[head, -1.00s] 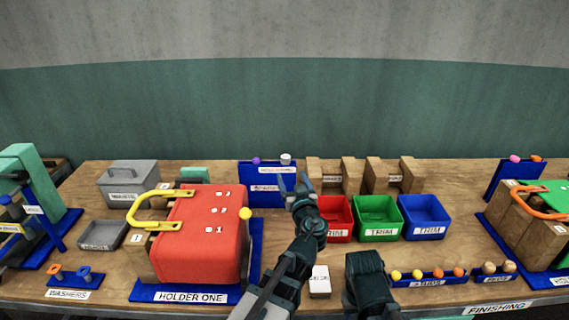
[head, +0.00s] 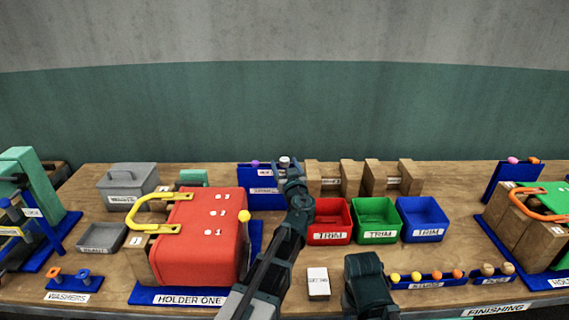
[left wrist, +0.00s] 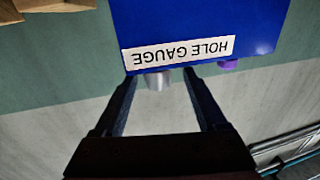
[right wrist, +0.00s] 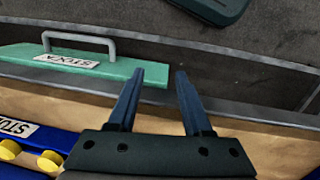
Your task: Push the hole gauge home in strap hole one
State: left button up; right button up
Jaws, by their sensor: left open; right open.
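The hole gauge shows as a silver cylinder (left wrist: 158,80) at the edge of a blue stand (left wrist: 200,20) labelled HOLE GAUGE in the left wrist view. In the head view its pale top (head: 285,160) stands on the back stand. My left gripper (head: 289,172) is open at that stand, its fingers spread on either side of the gauge and not shut on it. A red block (head: 200,260) with a yellow handle sits in holder one. Several small white marks and holes show on its top; the strap hole one mark (head: 217,232) seems nearest. My right gripper (right wrist: 160,72) is open and empty.
A purple knob (left wrist: 228,65) sits beside the gauge on the stand. Red (head: 328,238), green (head: 377,236) and blue (head: 423,236) trim bins stand to the right. A yellow ball-topped pin (head: 244,216) rises at the red block's right edge. Wooden blocks (head: 330,172) stand at the back.

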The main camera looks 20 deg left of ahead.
pick_arm(q)
jog(key=x, duration=0.5)
jog(key=shift+w+d+r+p, duration=0.15)
jog(key=shift+r+p, duration=0.15)
jog(key=shift+r, duration=0.1)
grip_shut()
